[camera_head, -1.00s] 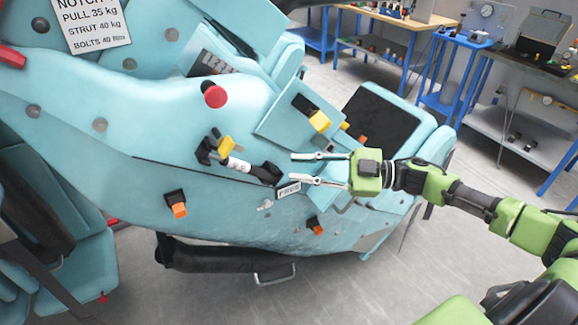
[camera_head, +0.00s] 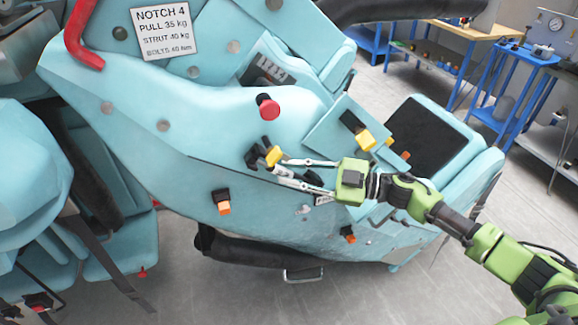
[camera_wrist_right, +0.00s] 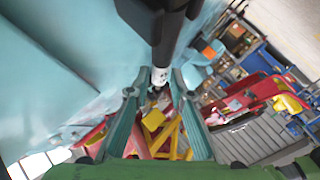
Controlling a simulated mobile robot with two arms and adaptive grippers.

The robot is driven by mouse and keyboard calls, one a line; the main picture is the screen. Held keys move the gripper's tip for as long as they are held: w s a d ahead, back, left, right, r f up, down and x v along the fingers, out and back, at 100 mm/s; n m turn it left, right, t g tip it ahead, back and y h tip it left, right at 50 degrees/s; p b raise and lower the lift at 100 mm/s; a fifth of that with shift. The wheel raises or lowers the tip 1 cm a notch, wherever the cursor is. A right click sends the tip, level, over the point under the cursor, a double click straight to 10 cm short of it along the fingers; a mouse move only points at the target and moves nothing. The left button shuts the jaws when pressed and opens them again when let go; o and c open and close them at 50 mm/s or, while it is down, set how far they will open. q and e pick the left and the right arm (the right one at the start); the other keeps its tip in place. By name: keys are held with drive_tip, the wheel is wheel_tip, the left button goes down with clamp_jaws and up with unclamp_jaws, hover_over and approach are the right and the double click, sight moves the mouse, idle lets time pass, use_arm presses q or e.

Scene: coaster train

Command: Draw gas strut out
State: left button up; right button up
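The gas strut (camera_head: 285,171) is a short white-and-black cylinder on the side of the pale blue coaster car (camera_head: 200,130). Its upper left end sits in a black bracket with a yellow clip (camera_head: 273,155). My right gripper (camera_head: 279,171) reaches in from the right, its thin fingers around the strut and their tips by the yellow clip. In the right wrist view, the strut (camera_wrist_right: 160,75) lies between the two fingers, which are apart. Gripper and fingers partly hide the strut's lower right end in the head view. My left gripper is out of view.
A sign (camera_head: 165,32) reads "NOTCH 4, PULL 35 kg, STRUT 40 kg, BOLTS 40 Nm". A red knob (camera_head: 268,107) and an open hatch panel (camera_head: 340,132) are close above the gripper. Blue workbenches (camera_head: 515,85) stand behind.

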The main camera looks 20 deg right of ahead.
drive_tip(key=shift+w+a, duration=0.25)
drive_tip(key=shift+a, duration=0.2)
drive_tip(key=c, duration=0.5)
clamp_jaws()
drive_tip(key=shift+s, duration=0.15)
drive_tip(key=shift+s+d+p, duration=0.15)
drive_tip(key=shift+s+p, duration=1.15)
drive_tip(key=shift+s, duration=1.1)
drive_tip(key=shift+s+r, duration=0.1)
